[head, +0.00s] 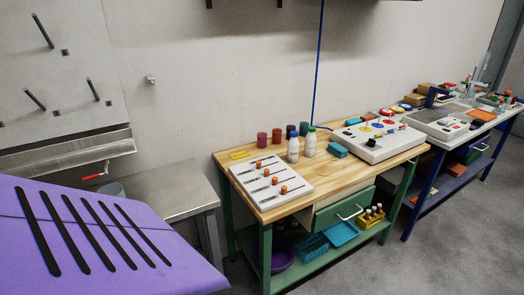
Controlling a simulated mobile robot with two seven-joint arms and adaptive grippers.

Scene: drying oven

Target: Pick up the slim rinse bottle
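Two white bottles stand upright near the back of the wooden-topped bench, between the white panel with orange knobs and the white control box. The left bottle (293,150) has a pale cap and looks a little wider. The right bottle (310,144) has a green cap and looks slimmer, but at this size I cannot tell for sure which is the slim rinse bottle. They stand close together, with little room between them. Neither of my grippers is in view.
Dark red and blue cups (276,136) stand by the bottles. The orange-knobbed panel (269,180) lies in front, the control box (371,141) to the right. A purple slotted surface (130,215) fills the lower left. Grey floor is clear at the lower right.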

